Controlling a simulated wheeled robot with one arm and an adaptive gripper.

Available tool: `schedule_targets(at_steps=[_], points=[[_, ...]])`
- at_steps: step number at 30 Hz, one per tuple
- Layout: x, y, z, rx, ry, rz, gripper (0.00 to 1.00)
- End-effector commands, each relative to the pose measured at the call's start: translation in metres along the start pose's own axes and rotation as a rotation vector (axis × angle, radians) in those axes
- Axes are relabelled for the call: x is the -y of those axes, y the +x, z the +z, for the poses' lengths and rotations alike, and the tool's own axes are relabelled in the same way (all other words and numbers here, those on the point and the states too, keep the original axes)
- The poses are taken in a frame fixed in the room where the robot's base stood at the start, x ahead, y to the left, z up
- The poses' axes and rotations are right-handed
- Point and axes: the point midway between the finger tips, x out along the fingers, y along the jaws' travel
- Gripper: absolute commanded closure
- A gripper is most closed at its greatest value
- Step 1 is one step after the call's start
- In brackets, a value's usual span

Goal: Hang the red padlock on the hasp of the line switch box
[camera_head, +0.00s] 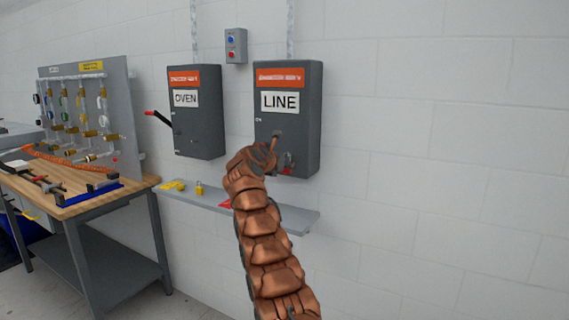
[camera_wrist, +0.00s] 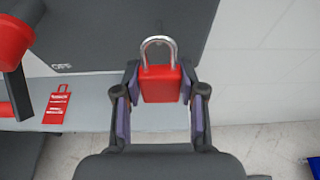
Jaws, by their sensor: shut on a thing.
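The red padlock (camera_wrist: 160,84) is held upright between the two fingers of my gripper (camera_wrist: 160,107), with its silver shackle on top. In the head view a small red patch, apparently the padlock (camera_head: 288,157), shows at the lower front of the line switch box (camera_head: 301,125). That grey box has an orange label and a LINE sign. In the wrist view the shackle overlaps the dark face of the line switch box (camera_wrist: 110,35). The hasp is not clearly visible, and I cannot tell whether the shackle touches it. My arm covers the box's lower left corner in the head view.
A red handle (camera_wrist: 14,42) stands close at left in the wrist view, near an OFF mark. A shelf (camera_head: 300,217) below carries a red tag (camera_wrist: 57,108) and a yellow padlock (camera_head: 199,189). The OVEN box (camera_head: 205,135) is left; clear wall is right.

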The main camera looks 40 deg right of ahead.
Motion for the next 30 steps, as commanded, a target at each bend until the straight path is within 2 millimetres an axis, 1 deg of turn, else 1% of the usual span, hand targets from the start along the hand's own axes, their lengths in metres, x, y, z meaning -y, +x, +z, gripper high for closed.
schedule_targets(at_steps=[1,14,21,30], points=[[0.000,0.001,0.003,0.000,0.000,-0.001,0.97],[0.001,0.014,0.005,-0.001,0.000,-0.001,0.97],[0.000,0.024,0.002,-0.002,0.001,-0.001,0.97],[0.000,0.029,-0.001,-0.001,0.001,0.000,0.97]])
